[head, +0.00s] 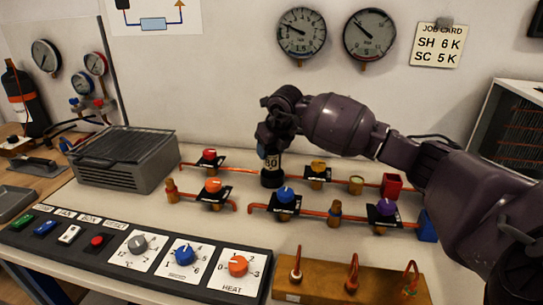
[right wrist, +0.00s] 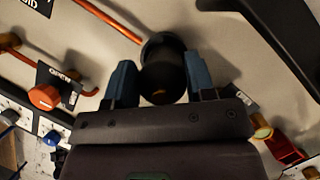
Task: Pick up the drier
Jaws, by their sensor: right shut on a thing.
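The drier appears to be the dark upright cylinder (head: 271,178) with a pale label reading "30", near the middle of the panel in the head view. My right gripper (head: 268,146) is over its top, pointing down, and is shut on it. In the right wrist view, the dark cylinder (right wrist: 164,82) sits between the blue fingers of my right gripper (right wrist: 163,88). I cannot tell whether its base touches the panel. My left gripper is not in view.
Copper pipes with a red-knobbed valve (head: 209,155), an orange-knobbed valve (head: 213,186), a blue-knobbed valve (head: 286,195) and a yellow-knobbed valve (head: 318,166) surround the cylinder. A grey finned box (head: 120,160) stands left. A control strip (head: 130,250) and wooden block (head: 345,287) lie in front.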

